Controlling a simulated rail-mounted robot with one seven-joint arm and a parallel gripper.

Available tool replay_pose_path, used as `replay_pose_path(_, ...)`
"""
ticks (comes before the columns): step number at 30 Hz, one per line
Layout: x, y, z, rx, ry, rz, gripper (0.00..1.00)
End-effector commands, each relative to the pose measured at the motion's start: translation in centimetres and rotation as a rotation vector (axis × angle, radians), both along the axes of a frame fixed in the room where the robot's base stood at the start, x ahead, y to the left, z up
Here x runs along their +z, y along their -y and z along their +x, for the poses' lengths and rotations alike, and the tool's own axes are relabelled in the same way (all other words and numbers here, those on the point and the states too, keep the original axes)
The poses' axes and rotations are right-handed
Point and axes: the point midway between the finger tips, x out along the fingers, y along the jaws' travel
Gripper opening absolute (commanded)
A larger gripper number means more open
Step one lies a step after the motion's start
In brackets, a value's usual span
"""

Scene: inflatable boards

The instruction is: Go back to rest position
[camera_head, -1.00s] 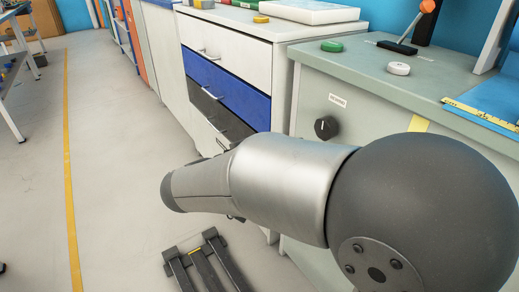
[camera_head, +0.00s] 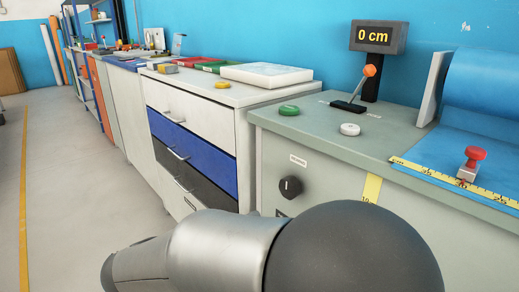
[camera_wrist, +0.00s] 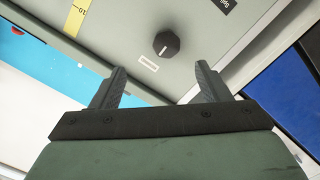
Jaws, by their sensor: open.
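My gripper (camera_wrist: 157,88) shows in the wrist view with its two dark fingers spread apart and nothing between them. It faces the front of the grey-green machine cabinet, with the black rotary knob (camera_wrist: 167,44) beyond the fingertips. The picture there is turned, so the cabinet front appears upside down. In the head view the gripper is out of sight, and only my silver and black arm shows at the bottom. The knob also shows in the head view (camera_head: 290,188), just above my arm.
The cabinet top (camera_head: 330,133) carries a green button (camera_head: 289,110), a white button (camera_head: 350,129), an orange-tipped lever (camera_head: 369,72), a display (camera_head: 379,37) reading "0 cm", a yellow ruler (camera_head: 455,181) and blue sheet material (camera_head: 480,95). A drawer unit (camera_head: 196,117) stands left. Floor is clear at far left.

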Motion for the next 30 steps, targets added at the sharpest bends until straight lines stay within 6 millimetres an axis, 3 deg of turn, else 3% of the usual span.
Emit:
replay_pose_path(1, 2.4, 2.1, 0.2, -0.044, -0.066, 0.002, 0.7)
replay_pose_path(5, 5.7, 8.8, -0.4, -0.166, -0.347, 0.03, 0.7)
replay_pose_path(9, 8.3, 15.3, -2.9, -0.255, -0.671, 0.144, 0.7)
replay_pose_path(13, 10.7, 19.2, -6.3, -0.268, -0.916, 0.312, 0.7)
replay_pose_path(16, 12.8, 21.0, -8.9, -0.236, -1.053, 0.471, 0.7)
replay_pose_path(21, 17.0, 22.0, -12.4, -0.11, -1.158, 0.759, 0.7)
replay_pose_path(27, 20.8, 21.7, -13.9, 0.049, -1.117, 0.983, 0.7)
replay_pose_path(30, 21.5, 21.5, -14.0, 0.095, -1.088, 1.031, 0.7)
